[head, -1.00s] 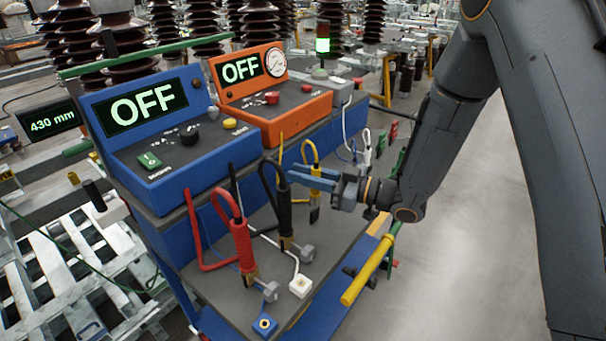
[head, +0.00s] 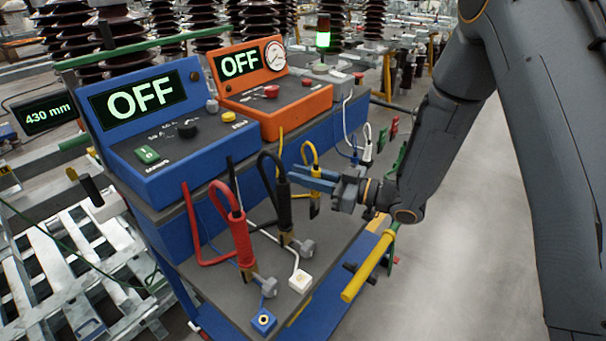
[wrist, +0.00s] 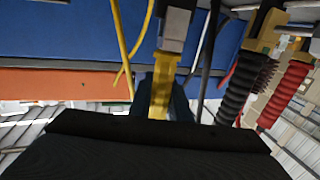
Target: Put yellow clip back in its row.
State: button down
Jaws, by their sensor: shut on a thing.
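The yellow clip (head: 313,188) stands roughly upright in my gripper (head: 312,179), with its yellow cable looping over the top. In the wrist view the yellow clip (wrist: 161,80) sits between the dark fingers, its grey metal end toward the top of the picture. My gripper is shut on it at the right side of the trolley shelf (head: 225,280). The black clip (head: 284,208) and the red clip (head: 242,243) stand in a row nearer the camera. The white clip (head: 367,146) is farther back. I cannot tell whether the yellow clip's lower end touches the shelf.
The blue unit (head: 185,160) and the orange unit (head: 290,108), both reading OFF, stand left of and behind the row. Slack cables hang near the clips. The floor at right (head: 450,270) is clear.

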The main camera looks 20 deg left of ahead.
jog(key=shift+f+b, duration=0.4)
jog(key=shift+f, duration=0.3)
jog(key=c, duration=1.6)
grip_release()
jog(key=shift+o, duration=0.2)
jog(key=shift+d, duration=0.1)
jog(key=s+d+b, duration=0.1)
jog(key=d, duration=0.6)
jog(key=shift+d+b, duration=0.25)
jog(key=shift+b, duration=0.1)
